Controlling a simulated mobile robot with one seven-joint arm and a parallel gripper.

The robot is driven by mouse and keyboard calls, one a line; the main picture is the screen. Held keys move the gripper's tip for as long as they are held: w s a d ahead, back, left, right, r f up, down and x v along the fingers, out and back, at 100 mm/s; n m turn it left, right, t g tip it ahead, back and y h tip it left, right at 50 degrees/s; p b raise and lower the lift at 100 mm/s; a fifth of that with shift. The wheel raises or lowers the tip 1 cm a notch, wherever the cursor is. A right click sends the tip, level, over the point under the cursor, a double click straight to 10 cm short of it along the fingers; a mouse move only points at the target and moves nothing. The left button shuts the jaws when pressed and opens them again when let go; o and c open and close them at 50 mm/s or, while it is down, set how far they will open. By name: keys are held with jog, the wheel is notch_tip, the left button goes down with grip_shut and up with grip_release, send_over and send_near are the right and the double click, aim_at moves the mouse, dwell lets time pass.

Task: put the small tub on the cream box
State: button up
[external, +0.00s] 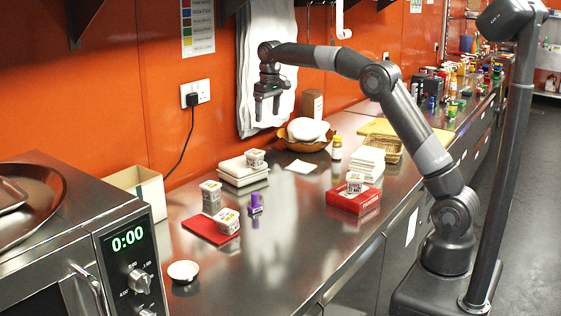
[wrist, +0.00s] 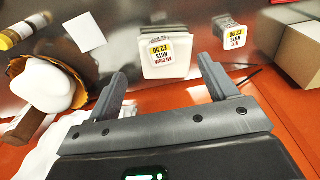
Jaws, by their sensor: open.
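Several white labelled tubs stand on the steel counter, and I cannot tell for sure which is the small one. One tub (external: 254,158) rests on a low cream box stack (external: 240,180); this tub (wrist: 160,48) shows its "MEDIUM NUTS" label in the wrist view. Another tub (external: 211,191) stands nearer the microwave and seems smaller in the wrist view (wrist: 232,37). A third tub (external: 228,220) is by a flat red item, and one more (external: 355,183) sits on a red box. My gripper (external: 267,108) is open and empty, high above the counter by the wall.
An open cream carton (external: 150,190) stands by the wall beside the microwave (external: 125,245). A purple item (external: 255,204), a small white bowl (external: 183,271) and a red box (external: 345,202) are on the counter. A brown bowl with white contents (external: 307,132) stands farther back. The front middle is clear.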

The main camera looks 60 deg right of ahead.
jog(key=s+a+r+t, duration=0.1)
jog(key=s+r, duration=0.2)
jog(key=s, duration=0.8)
jog(key=s+a+r+t, duration=0.15)
jog(key=s+r, duration=0.25)
jog(key=s, duration=0.8)
jog(key=s+f, duration=0.3)
jog(key=s, duration=0.4)
jog(key=s+a+f+t, duration=0.1)
jog(key=s+f, duration=0.3)
jog(key=s, duration=0.3)
jog(key=s+f+t, duration=0.1)
jog(key=s+f, duration=0.3)
jog(key=s, duration=0.3)
jog(key=shift+s+a, duration=0.15)
jog(key=shift+a, duration=0.05)
